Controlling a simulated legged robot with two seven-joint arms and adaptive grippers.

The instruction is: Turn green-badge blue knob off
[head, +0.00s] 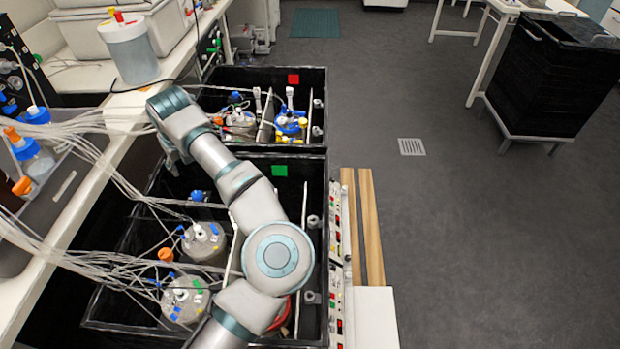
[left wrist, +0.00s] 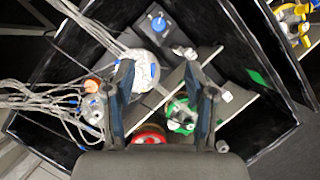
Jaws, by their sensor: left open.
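The green badge (head: 278,170) is on the inner wall of the nearer black box (head: 318,200); it also shows in the left wrist view (left wrist: 258,77). The blue knob (head: 197,195) sits low inside this box, near its far left part, partly behind my arm. In the left wrist view the blue knob (left wrist: 158,24) is on a dark square plate at the top, beyond my fingertips. My left gripper (left wrist: 165,95) is open and empty above the box, apart from the knob. In the head view its fingers are mostly hidden by my wrist. My right gripper is not in view.
Bottles (head: 203,240) with tubes stand in the nearer box, and pale tube bundles (head: 110,265) cross its left side. A second black box with a red badge (head: 293,79) lies beyond. A white bench (head: 60,215) borders the left.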

